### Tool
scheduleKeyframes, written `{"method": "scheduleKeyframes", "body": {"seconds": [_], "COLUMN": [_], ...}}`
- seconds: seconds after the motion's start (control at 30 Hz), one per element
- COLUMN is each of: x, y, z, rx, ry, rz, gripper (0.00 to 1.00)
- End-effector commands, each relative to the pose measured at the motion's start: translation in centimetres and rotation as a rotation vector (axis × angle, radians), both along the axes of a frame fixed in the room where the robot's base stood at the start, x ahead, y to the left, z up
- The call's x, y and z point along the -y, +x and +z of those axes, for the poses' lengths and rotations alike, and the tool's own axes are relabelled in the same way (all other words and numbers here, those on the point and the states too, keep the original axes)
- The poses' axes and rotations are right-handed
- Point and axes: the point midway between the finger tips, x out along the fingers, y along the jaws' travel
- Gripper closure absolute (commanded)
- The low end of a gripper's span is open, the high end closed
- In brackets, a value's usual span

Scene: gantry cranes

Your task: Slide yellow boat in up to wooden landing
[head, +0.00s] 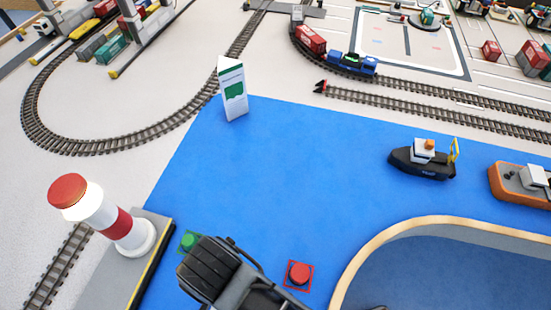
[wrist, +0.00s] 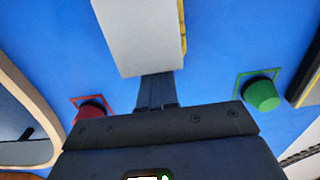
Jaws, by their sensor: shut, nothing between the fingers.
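My gripper (wrist: 157,84) is shut and empty, its dark fingers together in the wrist view. Their tips meet the edge of a grey-white block (wrist: 137,38) in the picture; I cannot tell if they touch it. A thin yellow strip shows along the block's right side, so it may be part of the yellow boat. Its top end is cut off. In the head view my dark arm covers the lower middle, and neither the fingertips nor a clearly yellow boat shows. I cannot make out the wooden landing for sure.
Red buoy (head: 299,274) and green buoy (head: 189,241) flank my arm. A lighthouse (head: 102,215) stands on the quay at left. A curved wooden rim (head: 400,230) is at right. A black tug (head: 422,162) and orange boat (head: 520,183) lie beyond. The middle blue water is clear.

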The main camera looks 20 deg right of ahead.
Motion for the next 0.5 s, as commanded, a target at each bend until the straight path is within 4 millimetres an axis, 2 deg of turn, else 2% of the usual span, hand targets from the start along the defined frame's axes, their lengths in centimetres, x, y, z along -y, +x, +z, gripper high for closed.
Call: {"method": "scheduleKeyframes", "body": {"seconds": [0.5], "x": [-1.5], "y": [-2.0], "z": [0.0], "rx": [-0.002], "ry": [0.001], "rz": [0.003], "gripper": [1.00]}}
